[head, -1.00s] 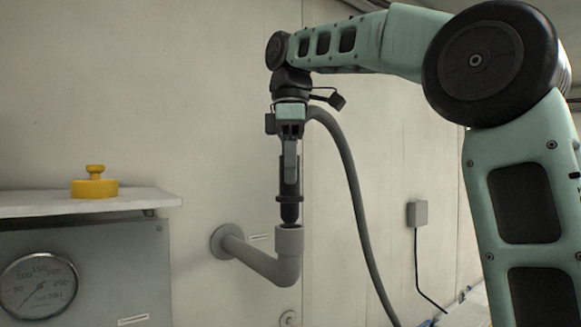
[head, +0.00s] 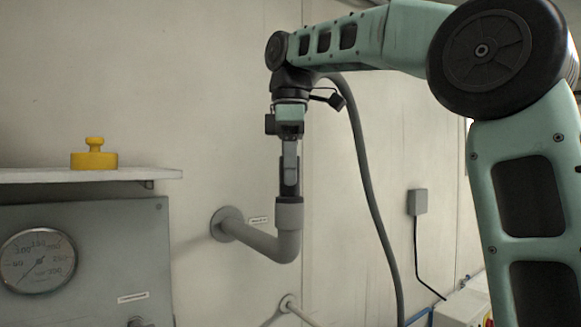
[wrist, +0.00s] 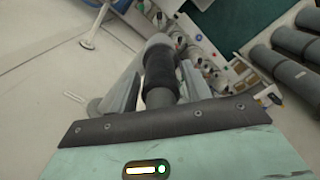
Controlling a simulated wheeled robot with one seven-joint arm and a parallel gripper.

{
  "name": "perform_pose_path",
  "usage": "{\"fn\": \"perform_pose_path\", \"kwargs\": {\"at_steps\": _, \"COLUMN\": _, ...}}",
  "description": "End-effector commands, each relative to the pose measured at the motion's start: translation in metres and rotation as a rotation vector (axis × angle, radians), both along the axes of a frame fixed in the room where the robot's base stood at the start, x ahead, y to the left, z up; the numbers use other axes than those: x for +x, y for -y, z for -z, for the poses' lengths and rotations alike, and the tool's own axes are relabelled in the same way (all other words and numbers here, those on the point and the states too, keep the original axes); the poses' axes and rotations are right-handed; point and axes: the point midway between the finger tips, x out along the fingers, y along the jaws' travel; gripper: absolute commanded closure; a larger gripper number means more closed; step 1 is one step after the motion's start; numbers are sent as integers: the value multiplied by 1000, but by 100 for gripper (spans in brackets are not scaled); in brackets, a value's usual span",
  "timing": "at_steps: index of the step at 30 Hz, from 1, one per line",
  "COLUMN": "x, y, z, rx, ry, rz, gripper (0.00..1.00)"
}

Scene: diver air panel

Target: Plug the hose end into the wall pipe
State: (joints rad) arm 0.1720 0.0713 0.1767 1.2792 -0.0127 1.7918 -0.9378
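The wall pipe (head: 270,243) is a grey elbow that leaves a round wall flange and turns up to an open collar (head: 289,216). My gripper (head: 289,178) points straight down above the collar. Its fingers are shut on the black hose end, a dark cylinder (wrist: 160,72) between them in the wrist view. The lower tip of the hose end is hidden inside the collar in the head view, and the fingertips are close to the rim. How deep it sits cannot be told. The grey hose (head: 364,165) hangs down right of the gripper.
A shelf (head: 60,177) with a yellow knob-topped object (head: 94,158) and a gauge panel (head: 110,250) stand at left. A thin pipe (head: 300,312) sticks out below the elbow. A wall box (head: 417,203) with a cable is at right.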

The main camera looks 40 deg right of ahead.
Motion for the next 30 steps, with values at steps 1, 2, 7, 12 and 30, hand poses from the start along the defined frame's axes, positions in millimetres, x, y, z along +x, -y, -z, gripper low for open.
{"fn": "perform_pose_path", "kwargs": {"at_steps": 1, "x": 0, "y": 0, "z": -1, "rx": 0, "ry": 0, "rz": 0, "gripper": 42}}
{"fn": "perform_pose_path", "kwargs": {"at_steps": 2, "x": 0, "y": 0, "z": -1, "rx": 0, "ry": 0, "rz": 0, "gripper": 42}}
{"fn": "perform_pose_path", "kwargs": {"at_steps": 7, "x": 0, "y": 0, "z": -1, "rx": 0, "ry": 0, "rz": 0, "gripper": 42}}
{"fn": "perform_pose_path", "kwargs": {"at_steps": 12, "x": 0, "y": 0, "z": -6, "rx": 0, "ry": 1, "rz": 0, "gripper": 42}}
{"fn": "perform_pose_path", "kwargs": {"at_steps": 30, "x": 0, "y": 0, "z": -75, "rx": -1, "ry": 1, "rz": 0, "gripper": 42}}
